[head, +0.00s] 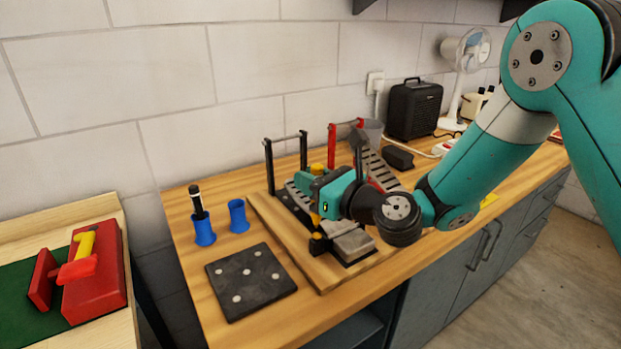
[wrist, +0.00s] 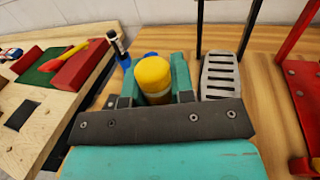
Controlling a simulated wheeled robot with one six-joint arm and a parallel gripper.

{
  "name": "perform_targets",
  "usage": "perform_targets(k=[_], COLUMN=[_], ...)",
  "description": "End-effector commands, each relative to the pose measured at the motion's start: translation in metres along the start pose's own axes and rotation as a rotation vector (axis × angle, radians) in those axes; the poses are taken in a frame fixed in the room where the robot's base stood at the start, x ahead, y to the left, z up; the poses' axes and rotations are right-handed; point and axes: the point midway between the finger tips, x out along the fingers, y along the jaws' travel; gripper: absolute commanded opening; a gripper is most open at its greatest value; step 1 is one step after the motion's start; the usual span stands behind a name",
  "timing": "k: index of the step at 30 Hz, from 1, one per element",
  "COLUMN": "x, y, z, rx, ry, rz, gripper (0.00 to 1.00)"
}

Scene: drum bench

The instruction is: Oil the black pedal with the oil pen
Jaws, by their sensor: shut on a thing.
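My gripper (head: 318,200) is shut on a yellow oil pen (head: 315,214), which stands roughly upright between the fingers. The wrist view shows the pen's rounded yellow top (wrist: 153,76) between the jaws (wrist: 153,94). The black pedal (head: 269,165), with two black posts and a crossbar, stands behind my gripper in the head view. Its grey slotted footboard (wrist: 220,75) shows right of the pen in the wrist view. My gripper hides part of the pedal in the head view. I cannot tell whether the pen's lower end touches anything.
A red pedal (head: 332,148) stands to the right on the wooden bench. Two blue cups stand at left: one holds a black pen (head: 197,203), the other (head: 238,217) looks empty. A dark spotted pad (head: 250,281) lies in front. A black heater (head: 415,108) is at the back.

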Motion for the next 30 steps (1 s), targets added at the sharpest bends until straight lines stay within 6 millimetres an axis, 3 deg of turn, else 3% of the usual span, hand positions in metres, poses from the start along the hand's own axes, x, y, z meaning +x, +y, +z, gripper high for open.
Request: perform_targets(k=[30], x=[-0.0012], y=[-0.0002], z=[-0.0071], rx=[0.001], ry=[0.000], rz=[-0.001], gripper=[0.12])
